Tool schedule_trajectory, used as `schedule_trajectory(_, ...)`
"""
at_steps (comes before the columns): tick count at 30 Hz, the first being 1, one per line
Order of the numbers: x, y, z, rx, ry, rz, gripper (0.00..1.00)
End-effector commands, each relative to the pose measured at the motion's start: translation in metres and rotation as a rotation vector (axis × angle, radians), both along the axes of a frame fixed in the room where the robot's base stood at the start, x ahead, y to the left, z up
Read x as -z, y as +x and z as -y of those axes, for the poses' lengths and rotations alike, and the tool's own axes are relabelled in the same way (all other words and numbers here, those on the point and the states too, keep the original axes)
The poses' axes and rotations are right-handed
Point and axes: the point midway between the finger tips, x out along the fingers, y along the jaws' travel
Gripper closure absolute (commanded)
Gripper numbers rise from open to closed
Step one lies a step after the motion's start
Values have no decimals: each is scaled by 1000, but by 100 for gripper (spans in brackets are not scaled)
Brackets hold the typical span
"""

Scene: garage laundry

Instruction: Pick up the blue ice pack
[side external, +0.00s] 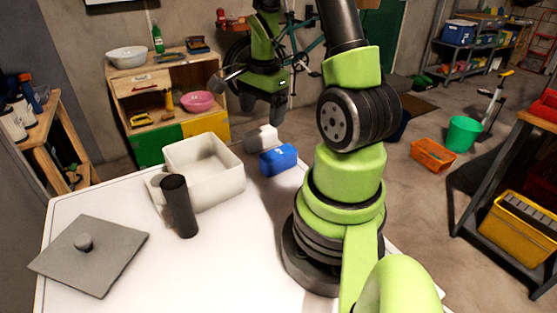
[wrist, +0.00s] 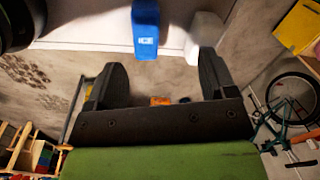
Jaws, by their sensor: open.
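The blue ice pack (side external: 278,160) lies on the white table near its far edge, beside the base of my arm. It also shows in the wrist view (wrist: 146,30) at the top centre, with white lettering on its end. My gripper (side external: 263,103) is above the far edge of the table, higher than the ice pack and apart from it. In the wrist view, its two dark fingers (wrist: 161,72) are spread with nothing between them, and the ice pack is beyond their tips.
A white block (side external: 262,139) is right beside the ice pack. A white open bin (side external: 205,186), a dark cylinder (side external: 180,207) and a grey lid with a knob (side external: 90,256) are on the table (side external: 228,270). The table's front middle is clear.

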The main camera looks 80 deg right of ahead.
Motion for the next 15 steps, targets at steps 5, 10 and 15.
schedule_trajectory(5, 36, -22, 20, 208, 53, -52, 22)
schedule_trajectory(10, 56, -27, 23, 253, 65, -64, 22)
schedule_trajectory(15, 80, -27, 23, 250, 65, -65, 22)
